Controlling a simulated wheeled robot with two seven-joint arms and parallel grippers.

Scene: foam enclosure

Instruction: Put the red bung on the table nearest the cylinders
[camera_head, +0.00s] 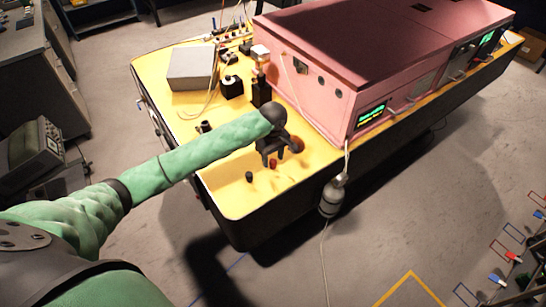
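A small red bung (273,164) stands on the yellow tabletop (228,192) near its front end. A larger round red piece (298,145) lies just right of it, partly behind a finger. A small black bung (249,176) stands to the left. My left gripper (280,155) is over the table at the red pieces, its dark fingers spread apart and seemingly empty. I cannot tell whether a finger touches the red bung. My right gripper is out of view. I cannot make out for certain which things are the cylinders.
A large pink machine (340,85) fills the table's right side. A grey box (192,68) and small black devices (232,87) stand at the back. A grey bottle-shaped piece (332,196) hangs by a cord off the right edge. The front left corner is clear.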

